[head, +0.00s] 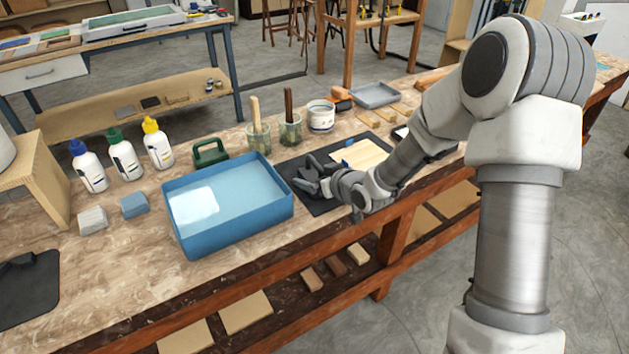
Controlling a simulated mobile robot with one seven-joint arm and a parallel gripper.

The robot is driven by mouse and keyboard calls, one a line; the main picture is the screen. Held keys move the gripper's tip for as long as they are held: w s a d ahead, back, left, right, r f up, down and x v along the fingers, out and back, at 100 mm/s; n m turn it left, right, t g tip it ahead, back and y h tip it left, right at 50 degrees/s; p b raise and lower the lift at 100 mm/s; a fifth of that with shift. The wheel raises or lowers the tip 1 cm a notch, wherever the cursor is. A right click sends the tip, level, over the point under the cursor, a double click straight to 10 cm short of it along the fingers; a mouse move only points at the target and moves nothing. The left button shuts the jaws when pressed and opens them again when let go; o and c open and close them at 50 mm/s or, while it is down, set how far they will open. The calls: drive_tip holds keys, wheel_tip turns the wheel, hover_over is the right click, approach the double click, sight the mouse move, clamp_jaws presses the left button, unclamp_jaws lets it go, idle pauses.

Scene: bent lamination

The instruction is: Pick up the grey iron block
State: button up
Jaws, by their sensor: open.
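A dark grey block (308,174), which looks like the iron block, sits on the black mat (322,208) just right of the blue tray. My gripper (311,177) is over the mat at this block, with its jaws open and the block seemingly between or just under the fingers. The dark fingers and the block blend together, so I cannot tell whether they touch. A pale wooden board (363,157) lies on the mat behind my gripper, with a small blue piece at its edge.
A blue tray (240,226) stands close left of the mat. A light grey block (92,220) and a blue block (134,205) lie farther left, near several glue bottles. Two brush jars (290,130) and a white tub (321,117) stand behind the mat.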

drive_tip(key=shift+w+a+f, duration=0.15)
drive_tip(key=shift+w, duration=0.05)
clamp_jaws()
idle(0.4)
drive_tip(key=shift+r, duration=0.2)
